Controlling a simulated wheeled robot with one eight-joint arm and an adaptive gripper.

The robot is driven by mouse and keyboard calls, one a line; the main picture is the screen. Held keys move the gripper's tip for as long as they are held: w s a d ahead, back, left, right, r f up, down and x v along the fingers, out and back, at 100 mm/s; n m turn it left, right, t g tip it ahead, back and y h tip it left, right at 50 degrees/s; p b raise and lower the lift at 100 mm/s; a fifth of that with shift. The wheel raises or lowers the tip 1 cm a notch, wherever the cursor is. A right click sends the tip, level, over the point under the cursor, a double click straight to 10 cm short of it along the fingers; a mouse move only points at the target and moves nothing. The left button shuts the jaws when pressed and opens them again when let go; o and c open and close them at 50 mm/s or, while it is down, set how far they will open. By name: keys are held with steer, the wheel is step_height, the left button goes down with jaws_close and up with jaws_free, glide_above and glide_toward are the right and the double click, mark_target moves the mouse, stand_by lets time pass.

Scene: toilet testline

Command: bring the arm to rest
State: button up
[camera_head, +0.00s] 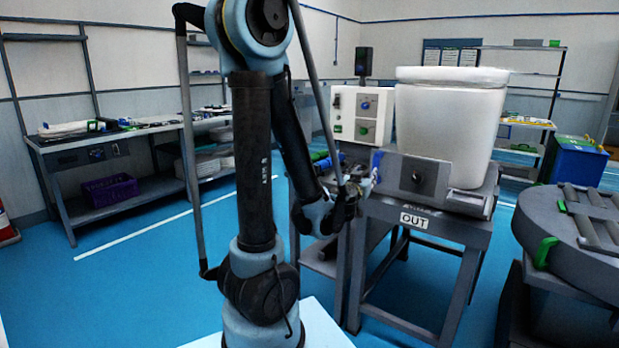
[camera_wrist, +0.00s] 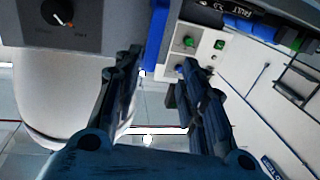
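My arm (camera_head: 255,165) rises in the middle of the head view, bent at a high elbow, with its forearm hanging down to the right. My gripper (camera_head: 368,180) is in front of the test station, near its grey knob panel (camera_head: 415,176). The knob panel (camera_wrist: 62,25) shows at the upper left there, apart from the fingers. Contact with the station cannot be told from the head view.
A white toilet-like body (camera_head: 448,120) stands on the table marked OUT (camera_head: 415,219). A control box (camera_head: 362,115) with buttons is behind my gripper. A round grey fixture (camera_head: 575,240) is at the right. A workbench (camera_head: 65,147) stands left; blue floor (camera_head: 130,265) lies clear before it.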

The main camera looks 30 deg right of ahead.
steer(key=w+a+f+n+t+y, duration=0.1)
steer(key=w+a+n+t+y, duration=0.15)
steer(key=w+a+y, duration=0.5)
steer(key=w+a+f+n+t+y, duration=0.1)
steer(key=w+a+n+y, duration=0.25)
steer(key=w+a, duration=0.75)
steer(key=s+a+f+n+g+y, duration=0.2)
steer(key=a+f+y, duration=0.1)
steer(key=a, duration=0.7)
steer(key=s+a+f+n+g+y, duration=0.1)
steer(key=s+a+f+n+y, duration=0.1)
steer(key=a, duration=0.8)
steer(key=s+a+f+g, duration=0.2)
steer(key=s+g, duration=0.1)
steer(key=s, duration=0.3)
steer(key=s+a+f+g+h, duration=0.1)
steer(key=s+a+f+g, duration=0.1)
steer(key=s, duration=0.5)
steer(key=s+a+f+n+g, duration=0.1)
steer(key=s+a+f+g, duration=0.2)
steer(key=s, duration=0.3)
steer(key=shift+s+a+g, duration=0.2)
steer(key=shift+a+g, duration=0.25)
steer(key=shift+a, duration=0.2)
steer(key=shift+c, duration=0.6)
